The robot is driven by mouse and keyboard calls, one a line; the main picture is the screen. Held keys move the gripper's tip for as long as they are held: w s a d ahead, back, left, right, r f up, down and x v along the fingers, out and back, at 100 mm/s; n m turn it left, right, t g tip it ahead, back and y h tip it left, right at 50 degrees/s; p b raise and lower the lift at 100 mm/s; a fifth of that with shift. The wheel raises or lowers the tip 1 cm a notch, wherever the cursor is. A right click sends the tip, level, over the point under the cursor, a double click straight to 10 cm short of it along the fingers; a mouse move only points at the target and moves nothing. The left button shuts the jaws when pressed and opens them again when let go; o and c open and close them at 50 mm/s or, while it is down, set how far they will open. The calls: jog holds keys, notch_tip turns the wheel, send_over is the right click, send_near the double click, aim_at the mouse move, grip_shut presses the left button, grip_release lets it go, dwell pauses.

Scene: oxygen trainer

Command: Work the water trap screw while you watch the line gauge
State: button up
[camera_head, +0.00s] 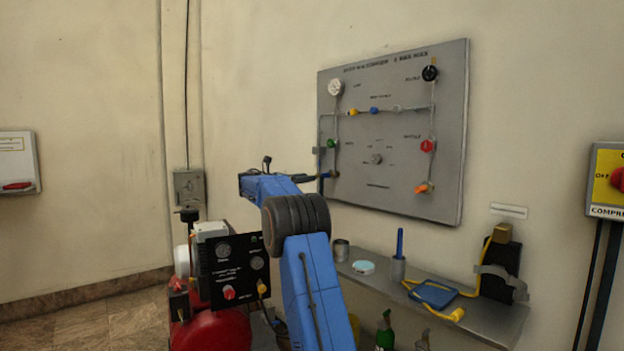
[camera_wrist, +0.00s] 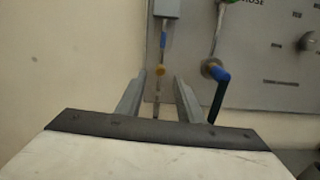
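In the wrist view my gripper (camera_wrist: 159,78) is open, with its two grey fingers pointing at the left edge of the wall panel. A small yellow piece (camera_wrist: 160,70), which may be the water trap screw, hangs on a thin stem under a grey box (camera_wrist: 165,8). It shows between the fingertips with space on both sides; I cannot tell its depth from them. In the head view my gripper is at the panel's lower left, partly hidden by my blue arm. A round white gauge (camera_head: 336,87), likely the line gauge, sits at the panel's top left; its needle is too small to read.
The grey panel (camera_head: 385,195) carries several coloured valves. Below it a shelf (camera_head: 490,322) holds a cup, a blue pen-like thing and a yellow strap. A red compressor (camera_head: 210,330) stands at lower left.

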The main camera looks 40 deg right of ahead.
jog(key=shift+d, duration=2)
grip_shut()
